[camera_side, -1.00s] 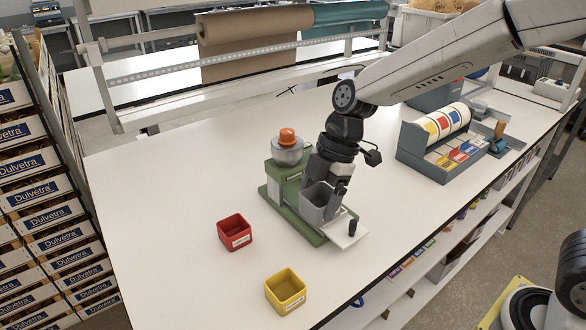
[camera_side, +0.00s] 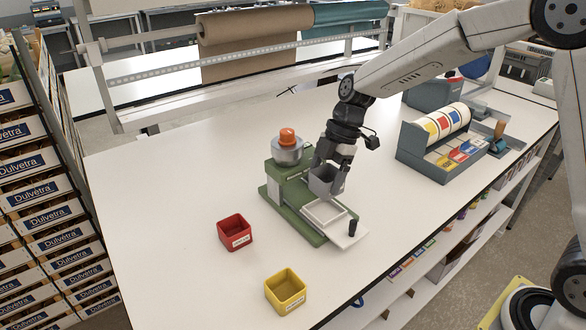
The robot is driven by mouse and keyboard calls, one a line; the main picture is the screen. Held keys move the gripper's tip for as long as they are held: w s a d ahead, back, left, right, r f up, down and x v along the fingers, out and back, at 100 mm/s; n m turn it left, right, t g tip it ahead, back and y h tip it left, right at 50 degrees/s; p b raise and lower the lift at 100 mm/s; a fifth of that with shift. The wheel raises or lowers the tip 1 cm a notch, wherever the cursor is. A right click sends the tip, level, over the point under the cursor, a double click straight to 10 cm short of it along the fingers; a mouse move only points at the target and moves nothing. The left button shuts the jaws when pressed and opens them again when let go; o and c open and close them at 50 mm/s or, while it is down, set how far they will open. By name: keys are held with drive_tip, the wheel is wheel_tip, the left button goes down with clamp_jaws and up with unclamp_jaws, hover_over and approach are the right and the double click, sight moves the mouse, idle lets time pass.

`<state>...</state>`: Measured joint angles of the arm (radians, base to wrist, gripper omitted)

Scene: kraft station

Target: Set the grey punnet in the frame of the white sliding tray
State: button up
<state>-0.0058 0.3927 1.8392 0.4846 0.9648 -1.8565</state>
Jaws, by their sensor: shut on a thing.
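The grey punnet (camera_side: 322,183) is held in my gripper (camera_side: 334,172), which is shut on its wall. The punnet is upright or nearly so and appears to be above the back part of the white sliding tray (camera_side: 347,237). The tray's raised square frame (camera_side: 323,213) shows empty in front of and below the punnet. The tray sticks out of the green machine (camera_side: 280,197) and has a black knob (camera_side: 352,227) at its front end. My fingertips are partly hidden against the punnet.
The machine carries a metal pot with an orange cap (camera_side: 287,138), left of my gripper. A red punnet (camera_side: 235,233) and a yellow punnet (camera_side: 285,291) stand on the white table. A grey label dispenser (camera_side: 440,150) stands at right. The table's left part is clear.

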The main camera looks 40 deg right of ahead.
drive_tip(key=shift+f, duration=2.45)
drive_tip(key=shift+f, duration=0.75)
idle(1.0)
drive_tip(key=o, duration=1)
drive_tip(key=shift+r, duration=0.1)
drive_tip(key=shift+r, duration=3.95)
drive_tip(key=shift+s+f, duration=0.1)
